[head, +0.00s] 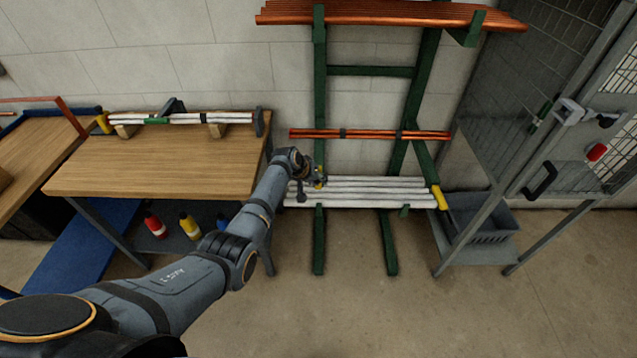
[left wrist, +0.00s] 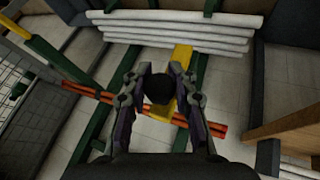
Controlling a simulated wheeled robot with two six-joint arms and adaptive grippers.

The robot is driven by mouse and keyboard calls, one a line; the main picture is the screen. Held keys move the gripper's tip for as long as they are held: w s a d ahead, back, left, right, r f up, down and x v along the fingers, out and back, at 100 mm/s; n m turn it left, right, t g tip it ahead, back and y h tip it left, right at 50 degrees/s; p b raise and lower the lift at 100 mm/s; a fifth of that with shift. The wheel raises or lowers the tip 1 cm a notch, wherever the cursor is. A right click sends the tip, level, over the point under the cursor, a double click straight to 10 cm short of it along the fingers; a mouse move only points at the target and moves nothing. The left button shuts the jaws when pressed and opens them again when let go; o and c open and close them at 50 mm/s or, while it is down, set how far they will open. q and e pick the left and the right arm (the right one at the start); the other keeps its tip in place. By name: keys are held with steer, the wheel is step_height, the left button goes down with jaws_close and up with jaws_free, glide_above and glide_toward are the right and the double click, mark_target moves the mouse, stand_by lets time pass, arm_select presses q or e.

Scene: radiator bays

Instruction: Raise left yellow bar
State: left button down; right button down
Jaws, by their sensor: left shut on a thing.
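The left yellow bar (left wrist: 182,56) shows in the left wrist view, running across the ends of the white pipes (left wrist: 180,30) and between my fingers. In the head view only a small yellow part of the bar (head: 320,184) shows beside my gripper. My left gripper (head: 308,183) is at the left end of the white pipes, in front of the green rack's left post. In the left wrist view the left gripper (left wrist: 158,92) is shut on the bar, around a dark round end. The right yellow bar (head: 439,197) slants down at the pipes' right end. My right gripper is out of view.
The green rack (head: 319,100) carries copper pipes (head: 370,134) above the white ones. A wooden bench (head: 160,165) stands to the left, with bottles below. A grey crate (head: 485,222) and mesh cage stand at the right. The floor in front is clear.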

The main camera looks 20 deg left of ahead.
arm_select(q)
steer(key=shift+w+a+r, duration=0.15)
steer(key=shift+w+r, duration=0.3)
steer(key=shift+r, duration=0.1)
steer(key=c, duration=1.4)
jaws_free()
steer(key=shift+o, duration=1.3)
steer(key=shift+s+r, duration=0.1)
steer(key=shift+s, duration=0.1)
steer(key=shift+o, duration=0.2)
steer(key=shift+s, duration=0.15)
steer(key=shift+f, duration=0.25)
steer(key=v, duration=1.2)
steer(key=shift+s, duration=0.1)
